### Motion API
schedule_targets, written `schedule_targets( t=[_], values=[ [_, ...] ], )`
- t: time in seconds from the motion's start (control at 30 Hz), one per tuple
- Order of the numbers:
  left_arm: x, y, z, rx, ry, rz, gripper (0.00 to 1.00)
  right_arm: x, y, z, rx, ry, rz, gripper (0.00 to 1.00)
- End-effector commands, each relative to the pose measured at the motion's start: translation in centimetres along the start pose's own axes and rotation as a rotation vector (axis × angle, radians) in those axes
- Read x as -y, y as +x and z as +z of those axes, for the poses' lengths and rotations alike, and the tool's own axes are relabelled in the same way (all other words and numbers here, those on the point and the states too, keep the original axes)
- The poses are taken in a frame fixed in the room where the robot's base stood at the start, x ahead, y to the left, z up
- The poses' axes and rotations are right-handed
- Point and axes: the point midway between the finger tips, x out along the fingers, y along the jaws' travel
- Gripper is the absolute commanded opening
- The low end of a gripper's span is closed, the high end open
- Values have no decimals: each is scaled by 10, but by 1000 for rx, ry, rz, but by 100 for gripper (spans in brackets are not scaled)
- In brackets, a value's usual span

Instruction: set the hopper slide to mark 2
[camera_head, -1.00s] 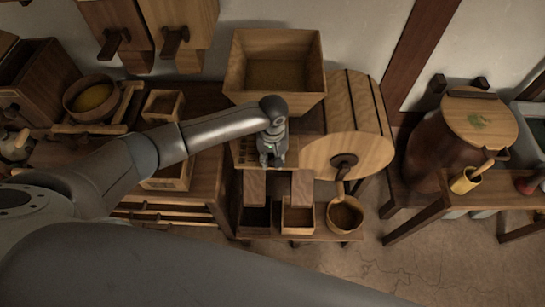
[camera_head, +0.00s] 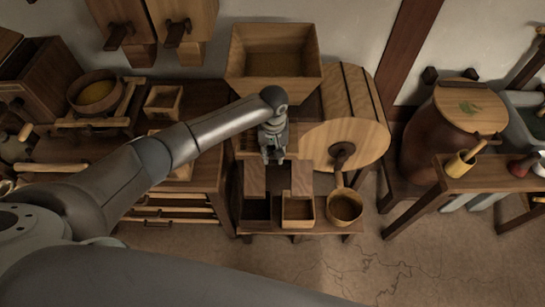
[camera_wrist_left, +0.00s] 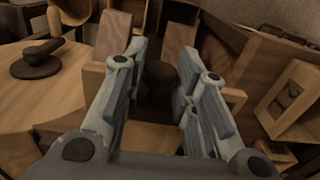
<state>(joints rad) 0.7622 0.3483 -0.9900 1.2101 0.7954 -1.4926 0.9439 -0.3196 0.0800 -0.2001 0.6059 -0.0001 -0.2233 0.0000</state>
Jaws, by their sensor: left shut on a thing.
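The wooden hopper (camera_head: 274,85) is an open box on top of the machine with the round drum (camera_head: 345,140). My left gripper (camera_head: 271,158) is at the machine's front, below the hopper and above two small chutes. In the left wrist view, its fingers (camera_wrist_left: 160,95) are on either side of a dark round knob (camera_wrist_left: 158,74), seemingly the slide's knob, and are shut on it. The slide's plate and marks are mostly hidden by the gripper and arm; I cannot read its setting. My right gripper is not in view.
Two open bins (camera_head: 298,212) and a round ladle-like bowl (camera_head: 344,206) stand below the chutes. The drum's crank (camera_head: 342,153) is to the gripper's right. A lidded barrel (camera_head: 455,130) stands further right. A bench with boxes and a sieve (camera_head: 95,92) is at left.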

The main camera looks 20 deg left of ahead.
Motion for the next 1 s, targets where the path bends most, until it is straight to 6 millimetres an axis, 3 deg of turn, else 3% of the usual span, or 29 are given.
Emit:
schedule_targets(
  t=[0.07, 0.1, 0.27, 0.37, 0.53, 0.67, 1.0],
  values=[
    [0, -1, -1, -2, -2, 1, 0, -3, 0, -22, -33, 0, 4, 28],
    [0, 0, 0, -2, -2, 1, 30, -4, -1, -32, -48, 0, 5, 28],
    [0, 0, 1, 0, -1, 1, 48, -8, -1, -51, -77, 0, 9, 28],
    [0, 1, 1, 1, -1, 1, 48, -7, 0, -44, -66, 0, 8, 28],
    [0, 0, 1, 1, -1, 1, 48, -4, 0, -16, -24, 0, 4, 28],
    [-1, -7, 1, 0, -1, 2, 48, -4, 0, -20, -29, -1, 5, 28],
    [-1, -75, 0, -4, 0, 3, 48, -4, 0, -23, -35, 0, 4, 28]
  ],
)
